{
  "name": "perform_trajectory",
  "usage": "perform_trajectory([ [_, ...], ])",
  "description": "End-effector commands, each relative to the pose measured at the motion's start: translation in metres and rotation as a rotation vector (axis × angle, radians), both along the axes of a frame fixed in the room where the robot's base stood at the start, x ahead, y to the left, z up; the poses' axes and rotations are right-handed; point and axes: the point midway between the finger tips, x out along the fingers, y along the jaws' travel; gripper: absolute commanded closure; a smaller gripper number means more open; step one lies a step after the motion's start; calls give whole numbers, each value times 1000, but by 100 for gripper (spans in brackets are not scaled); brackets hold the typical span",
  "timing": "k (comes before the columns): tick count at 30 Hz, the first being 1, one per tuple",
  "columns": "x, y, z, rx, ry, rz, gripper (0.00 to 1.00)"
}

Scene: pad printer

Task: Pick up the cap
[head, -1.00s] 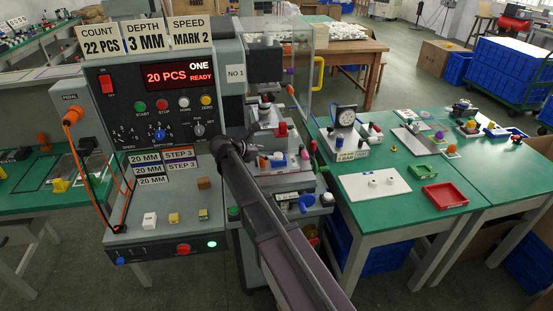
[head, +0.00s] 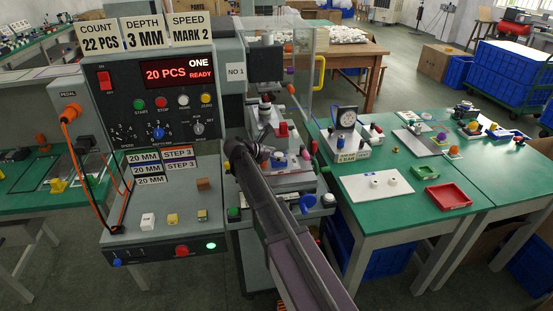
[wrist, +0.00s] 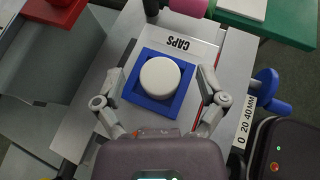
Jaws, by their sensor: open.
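The cap is a white round disc (wrist: 160,77) in the wrist view. My gripper (wrist: 161,80) is open, with one finger to the left and one to the right of the blue holder. The cap lies between the fingers, with gaps on both sides. I cannot tell how high the fingertips are above it.
The control panel (head: 165,110) stands left of my arm. A blue knob (wrist: 268,88) and a scale strip (wrist: 243,120) lie right of the holder; a pink cylinder (wrist: 188,6) is beyond it. A green table (head: 400,155) with a red tray (head: 448,196) stands at the right.

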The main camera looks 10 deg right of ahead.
Motion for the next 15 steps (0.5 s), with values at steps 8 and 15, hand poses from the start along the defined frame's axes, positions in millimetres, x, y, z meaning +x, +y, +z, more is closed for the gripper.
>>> perform_trajectory([
  [8, 0, -1, 0, 0, 0, -1, 9],
  [15, 0, -1, 0, 0, 0, -2, 60],
])
